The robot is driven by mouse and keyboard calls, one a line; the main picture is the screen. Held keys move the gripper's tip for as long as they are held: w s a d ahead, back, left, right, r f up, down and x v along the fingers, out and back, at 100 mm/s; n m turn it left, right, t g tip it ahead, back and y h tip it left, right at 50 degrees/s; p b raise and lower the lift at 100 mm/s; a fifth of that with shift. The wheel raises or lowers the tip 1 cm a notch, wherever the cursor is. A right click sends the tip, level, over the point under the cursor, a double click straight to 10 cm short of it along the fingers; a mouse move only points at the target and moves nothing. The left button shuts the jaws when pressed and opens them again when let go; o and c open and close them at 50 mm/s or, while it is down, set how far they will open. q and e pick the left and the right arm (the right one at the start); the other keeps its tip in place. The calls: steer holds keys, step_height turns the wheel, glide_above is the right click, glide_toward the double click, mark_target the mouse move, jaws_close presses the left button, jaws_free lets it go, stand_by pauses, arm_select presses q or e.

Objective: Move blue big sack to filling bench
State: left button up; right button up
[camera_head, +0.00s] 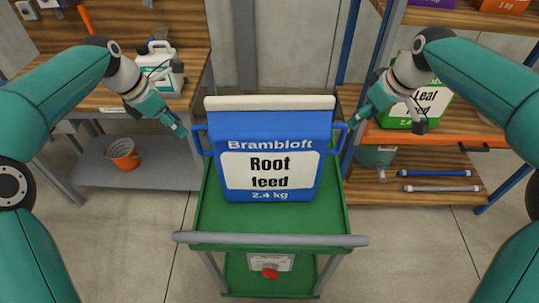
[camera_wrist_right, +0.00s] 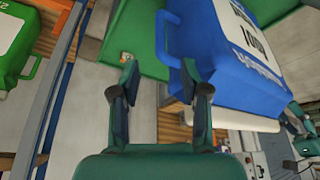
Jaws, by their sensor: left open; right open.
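The blue big sack (camera_head: 270,155), labelled Brambloft Root feed 2.4 kg, stands upright on the green cart (camera_head: 221,228). It has a blue loop handle on each side. My left gripper (camera_head: 181,130) is open just left of the left handle and looks apart from it. My right gripper (camera_head: 354,121) is open close to the right handle; whether it touches cannot be told in the head view. In the right wrist view the open fingers (camera_wrist_right: 160,92) have an empty gap, with the sack (camera_wrist_right: 225,55) and its handle beyond.
A white jug (camera_head: 160,66) stands on the left workbench, with an orange bucket (camera_head: 123,154) on its lower shelf. A green sack (camera_head: 398,116) stands on the right rack (camera_head: 433,137), behind my right arm. The cart's grey push bar (camera_head: 270,239) faces me.

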mark_target(197, 141)
arm_select(q)
steer(key=x, duration=1)
steer(key=shift+f, duration=0.3)
arm_select(e)
steer(key=x, duration=1)
steer(key=shift+w+a+f, duration=0.1)
steer(key=shift+f, duration=0.1)
arm_select(q)
jaws_close()
arm_select(e)
jaws_close()
arm_select(q)
steer(key=shift+w+r, duration=0.25)
steer(key=shift+r, duration=0.05)
arm_select(e)
steer(key=shift+w+r, duration=0.25)
steer(key=shift+r, duration=0.05)
